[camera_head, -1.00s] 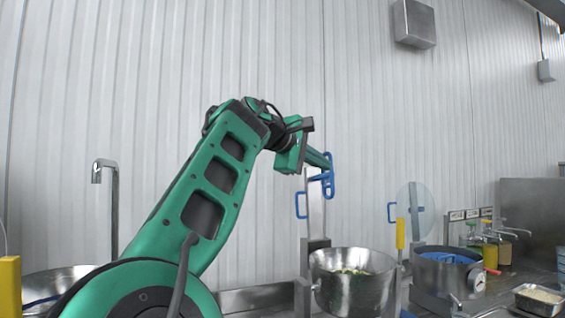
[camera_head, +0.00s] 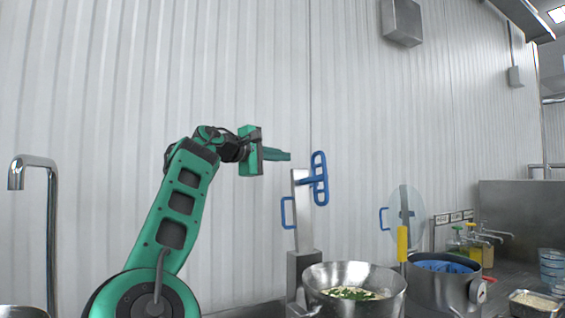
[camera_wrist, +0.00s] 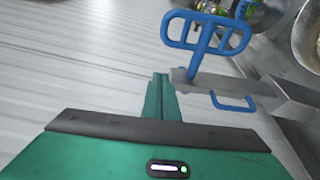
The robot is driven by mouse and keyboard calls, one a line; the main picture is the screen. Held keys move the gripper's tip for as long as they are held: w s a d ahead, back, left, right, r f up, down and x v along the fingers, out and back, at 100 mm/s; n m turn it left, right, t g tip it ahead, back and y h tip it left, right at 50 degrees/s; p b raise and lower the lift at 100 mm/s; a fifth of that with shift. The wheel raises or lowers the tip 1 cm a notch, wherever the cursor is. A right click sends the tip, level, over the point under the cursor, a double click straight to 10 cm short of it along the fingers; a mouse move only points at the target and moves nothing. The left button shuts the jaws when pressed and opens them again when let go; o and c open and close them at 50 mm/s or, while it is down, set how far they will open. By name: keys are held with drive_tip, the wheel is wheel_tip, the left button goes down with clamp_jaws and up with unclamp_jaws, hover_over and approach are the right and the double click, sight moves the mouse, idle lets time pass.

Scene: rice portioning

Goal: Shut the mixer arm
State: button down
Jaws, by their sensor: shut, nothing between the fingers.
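The mixer arm (camera_head: 304,215) is a grey upright post standing raised behind a steel bowl (camera_head: 353,290) with white and green food in it. A blue paddle (camera_head: 319,179) sits at its top, and a blue handle (camera_head: 287,212) is on its left side. My gripper (camera_head: 289,156) is shut and empty, left of the post's top and apart from it. In the wrist view my gripper (camera_wrist: 160,80) points towards the post (camera_wrist: 235,86). The blue paddle (camera_wrist: 207,35) and blue handle (camera_wrist: 233,103) show to its right.
A second pot (camera_head: 440,285) with blue inside stands to the right, beside a yellow handle (camera_head: 402,243) and a clear round disc (camera_head: 408,210). Bottles and a tray of rice (camera_head: 535,303) are farther right. A tap (camera_head: 40,190) is at the left.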

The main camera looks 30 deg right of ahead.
drive_tip(key=d, duration=0.6)
drive_tip(key=shift+s+d+t, duration=0.25)
drive_tip(key=shift+s+t, duration=0.05)
idle(0.3)
